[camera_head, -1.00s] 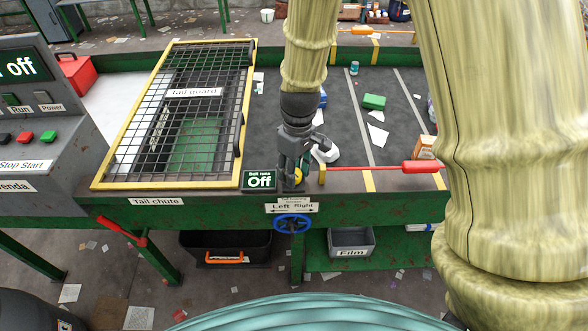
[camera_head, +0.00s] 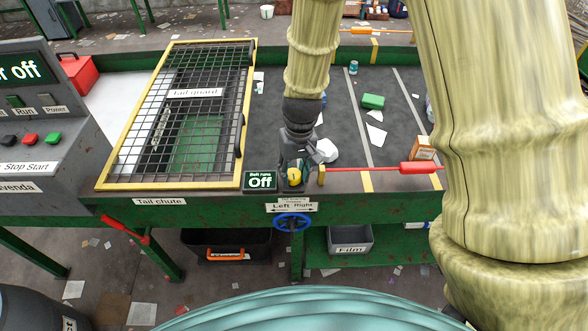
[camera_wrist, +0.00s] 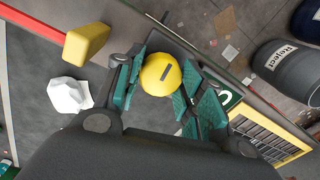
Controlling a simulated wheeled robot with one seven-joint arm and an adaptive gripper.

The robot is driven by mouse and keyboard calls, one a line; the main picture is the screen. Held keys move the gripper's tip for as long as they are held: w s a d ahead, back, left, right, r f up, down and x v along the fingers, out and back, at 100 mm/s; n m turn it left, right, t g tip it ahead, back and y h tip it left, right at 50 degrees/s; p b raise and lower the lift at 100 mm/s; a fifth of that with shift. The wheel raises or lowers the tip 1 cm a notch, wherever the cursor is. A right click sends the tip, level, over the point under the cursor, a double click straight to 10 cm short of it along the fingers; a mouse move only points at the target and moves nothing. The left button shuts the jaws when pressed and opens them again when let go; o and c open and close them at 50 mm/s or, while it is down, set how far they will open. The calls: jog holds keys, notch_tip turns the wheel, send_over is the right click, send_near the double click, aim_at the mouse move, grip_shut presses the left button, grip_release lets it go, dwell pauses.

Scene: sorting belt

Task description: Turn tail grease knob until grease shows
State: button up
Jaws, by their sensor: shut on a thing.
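The tail grease knob is a round yellow cap with a dark slot mark. In the wrist view the knob (camera_wrist: 160,75) sits between the two teal-padded fingers of my gripper (camera_wrist: 158,88), which is shut on it. In the head view my gripper (camera_head: 294,175) points down at the belt frame's near edge, and a bit of the yellow knob (camera_head: 295,177) shows between its fingers. No grease is visible around the knob.
The yellow-framed tail guard (camera_head: 244,130) lies left. A red-handled bar with a yellow block (camera_head: 418,168) extends right of the gripper. A blue handwheel (camera_head: 292,222) is below the Left/Right label. A white crumpled piece (camera_head: 326,150) and a green block (camera_head: 372,101) lie on the belt.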

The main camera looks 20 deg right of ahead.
aim_at(298, 172)
dwell(0.3)
jog(key=o, duration=1)
jog(key=shift+o, duration=0.2)
notch_tip(298, 172, up, 12)
jog(key=d, duration=0.1)
dwell(0.5)
